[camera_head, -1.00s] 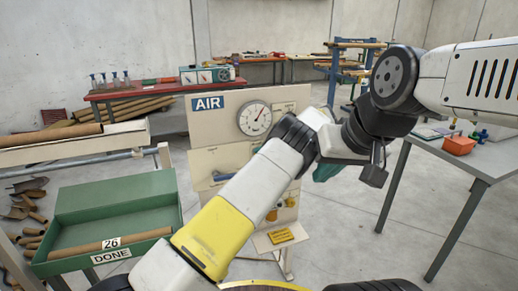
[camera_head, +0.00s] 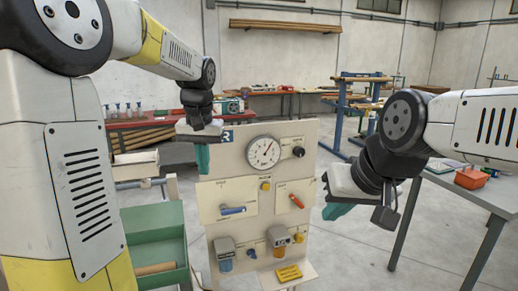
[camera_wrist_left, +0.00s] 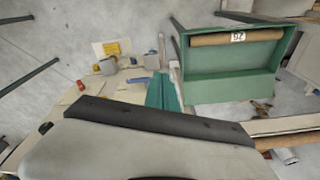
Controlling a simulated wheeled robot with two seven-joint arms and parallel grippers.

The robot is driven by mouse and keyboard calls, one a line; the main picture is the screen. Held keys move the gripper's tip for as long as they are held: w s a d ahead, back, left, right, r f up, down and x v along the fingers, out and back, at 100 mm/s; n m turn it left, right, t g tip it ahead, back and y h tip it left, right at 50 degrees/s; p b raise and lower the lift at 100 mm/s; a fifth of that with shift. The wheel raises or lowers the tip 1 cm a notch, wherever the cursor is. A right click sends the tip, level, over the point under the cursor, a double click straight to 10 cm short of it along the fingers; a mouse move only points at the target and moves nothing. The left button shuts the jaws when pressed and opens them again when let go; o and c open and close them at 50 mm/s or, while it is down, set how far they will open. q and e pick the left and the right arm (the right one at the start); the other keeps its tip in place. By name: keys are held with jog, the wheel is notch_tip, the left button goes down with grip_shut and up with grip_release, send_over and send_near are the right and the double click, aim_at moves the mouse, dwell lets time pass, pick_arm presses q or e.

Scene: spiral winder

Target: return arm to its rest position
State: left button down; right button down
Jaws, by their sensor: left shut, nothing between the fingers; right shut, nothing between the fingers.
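My left arm rises at the left of the head view and reaches over toward the panel. Its gripper (camera_head: 202,158) hangs with teal fingers shut and empty, in front of the panel's upper left corner. In the left wrist view the teal fingers (camera_wrist_left: 160,92) are together beside the green tray, with nothing between them. My right gripper (camera_head: 337,211) points down at the right of the panel, its teal fingers shut and empty. The air panel (camera_head: 247,240) stands upright with a round gauge (camera_head: 263,152), knobs and levers. The left gripper partly covers its AIR sign (camera_head: 228,136).
A green tray (camera_head: 152,221) with a cardboard tube (camera_head: 155,268) stands left of the panel; in the wrist view the tube (camera_wrist_left: 262,37) bears a number label. A grey table (camera_head: 470,195) with an orange box (camera_head: 471,178) stands at the right. Open floor lies between panel and table.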

pick_arm(q)
jog(key=s+t+h, duration=0.2)
jog(key=s+t, duration=0.2)
jog(key=s, duration=1.6)
jog(key=shift+s+d+f+t+h, duration=0.15)
jog(key=shift+s+d+t+h, duration=0.05)
jog(key=shift+d+t+h, duration=0.15)
